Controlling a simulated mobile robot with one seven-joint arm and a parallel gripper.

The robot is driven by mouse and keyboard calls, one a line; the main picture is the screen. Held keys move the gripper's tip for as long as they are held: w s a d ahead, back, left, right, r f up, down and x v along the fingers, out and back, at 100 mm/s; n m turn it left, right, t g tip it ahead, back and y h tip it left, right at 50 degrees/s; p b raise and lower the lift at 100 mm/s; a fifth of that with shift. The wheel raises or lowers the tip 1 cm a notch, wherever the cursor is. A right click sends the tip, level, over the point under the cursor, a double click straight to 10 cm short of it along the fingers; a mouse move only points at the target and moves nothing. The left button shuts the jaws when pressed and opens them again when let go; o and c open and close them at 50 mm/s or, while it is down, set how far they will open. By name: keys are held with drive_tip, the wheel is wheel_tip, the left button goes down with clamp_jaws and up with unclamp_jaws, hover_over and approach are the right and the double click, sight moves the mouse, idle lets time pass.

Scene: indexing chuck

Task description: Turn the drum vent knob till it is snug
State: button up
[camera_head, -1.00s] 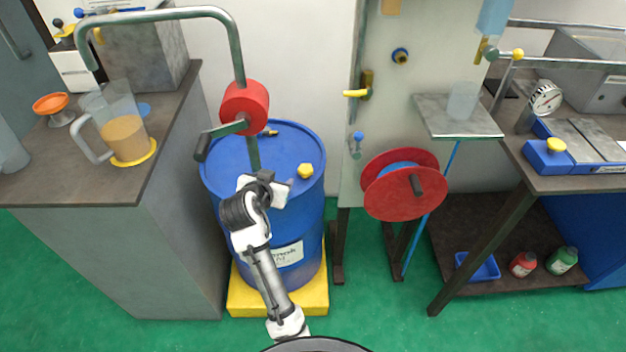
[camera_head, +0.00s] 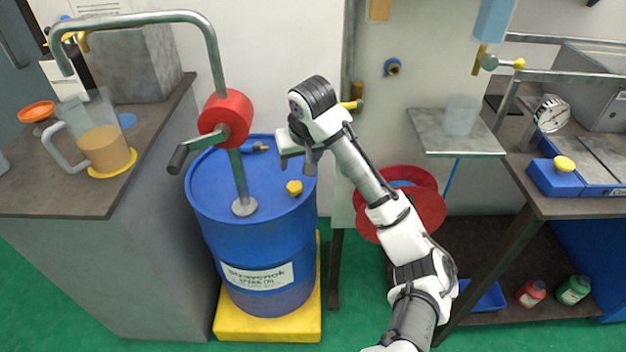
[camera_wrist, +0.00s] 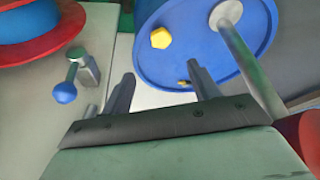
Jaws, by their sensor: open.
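The blue drum (camera_head: 250,225) stands upright with a yellow faceted knob (camera_head: 294,187) on the right part of its lid. I take this for the vent knob. It also shows in the wrist view (camera_wrist: 160,38), beyond the fingertips. My gripper (camera_head: 298,158) is open and empty, above and behind the knob near the lid's back right edge, apart from it. In the wrist view, the two fingers of my gripper (camera_wrist: 158,78) are spread with nothing between them touching. The knob's thread is not visible.
A pump pipe (camera_head: 238,165) with a red wheel (camera_head: 225,118) and crank rises from the lid, left of the knob. A small blue and yellow fitting (camera_head: 255,147) is at the lid's back. A panel with a yellow-handled valve (camera_head: 352,104) and a red reel (camera_head: 430,212) stands right.

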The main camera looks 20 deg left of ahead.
sight(294, 186)
drive_tip(key=p+x, duration=0.1)
drive_tip(key=x, duration=1.2)
drive_tip(key=shift+s+f, duration=0.1)
drive_tip(key=shift+f, duration=0.25)
drive_tip(key=shift+c, duration=0.4)
drive_tip(key=c, duration=0.9)
drive_tip(key=shift+s+a+r+m+p, duration=0.1)
drive_tip(key=shift+m+p, duration=0.2)
drive_tip(key=shift+p, duration=0.2)
drive_tip(key=m+p, duration=0.1)
drive_tip(key=m, duration=0.1)
drive_tip(key=m+h+p, duration=0.1)
drive_tip(key=p, duration=0.1)
drive_tip(key=shift+s+a+r+m+h, duration=0.1)
drive_tip(key=shift+a+m+h, duration=0.1)
drive_tip(key=shift+m+h, duration=0.15)
drive_tip(key=m+h+p, duration=0.1)
drive_tip(key=m+p, duration=0.3)
drive_tip(key=shift+m+t+h, duration=0.3)
drive_tip(key=shift+m+h, duration=0.05)
